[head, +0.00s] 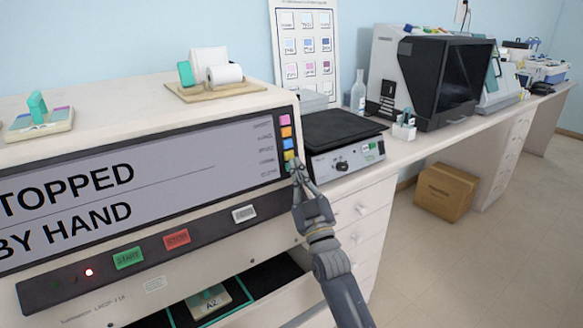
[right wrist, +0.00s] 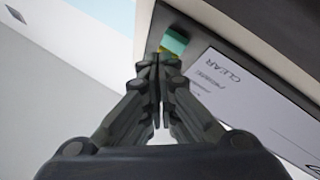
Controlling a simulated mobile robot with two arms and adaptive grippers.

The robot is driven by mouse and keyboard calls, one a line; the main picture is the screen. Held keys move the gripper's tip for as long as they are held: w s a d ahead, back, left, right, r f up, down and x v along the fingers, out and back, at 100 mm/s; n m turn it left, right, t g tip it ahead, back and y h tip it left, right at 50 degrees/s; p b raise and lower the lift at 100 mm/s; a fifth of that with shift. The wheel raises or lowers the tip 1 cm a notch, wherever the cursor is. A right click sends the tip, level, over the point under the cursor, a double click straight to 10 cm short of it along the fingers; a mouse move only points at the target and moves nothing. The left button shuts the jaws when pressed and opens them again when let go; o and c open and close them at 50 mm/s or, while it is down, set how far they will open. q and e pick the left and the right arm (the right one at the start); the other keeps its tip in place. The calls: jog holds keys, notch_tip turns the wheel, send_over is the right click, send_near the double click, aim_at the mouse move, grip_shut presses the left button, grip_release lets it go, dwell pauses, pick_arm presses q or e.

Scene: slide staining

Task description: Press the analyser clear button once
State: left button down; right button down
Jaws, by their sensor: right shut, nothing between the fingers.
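The analyser (head: 150,90) is a large pale cabinet whose screen reads "…TOPPED BY HAND". A column of small coloured buttons runs down the screen's right edge. The lowest, a teal button (head: 290,168), is partly hidden by my right gripper (head: 297,166). In the right wrist view the teal button (right wrist: 174,42) is just beyond the shut fingertips (right wrist: 158,58), with a yellow button partly hidden behind them. The label "CLEAR" (right wrist: 222,68) is the end label on the teal side. My right gripper is shut and empty; whether it touches a button cannot be told. My left gripper is not in view.
Below the screen are a green START button (head: 128,258), a red button (head: 177,238) and a white button (head: 244,214). An open drawer (head: 240,310) lies underneath. A balance-like device (head: 345,158) stands close right of the gripper. A cardboard box (head: 446,192) sits on the floor.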

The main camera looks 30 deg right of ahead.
jog(key=shift+w, duration=0.25)
jog(key=shift+w+f, duration=0.1)
jog(key=shift+w, duration=0.2)
dwell(0.8)
jog(key=shift+s, duration=0.1)
jog(key=shift+s+p, duration=0.4)
jog(key=shift+s, duration=0.2)
jog(key=s+p, duration=0.1)
jog(key=s, duration=0.1)
jog(key=s+r+p, duration=0.1)
jog(key=s+p, duration=0.1)
jog(key=s, duration=0.1)
jog(key=shift+d+r, duration=0.15)
jog(key=shift+w, duration=0.1)
dwell(0.7)
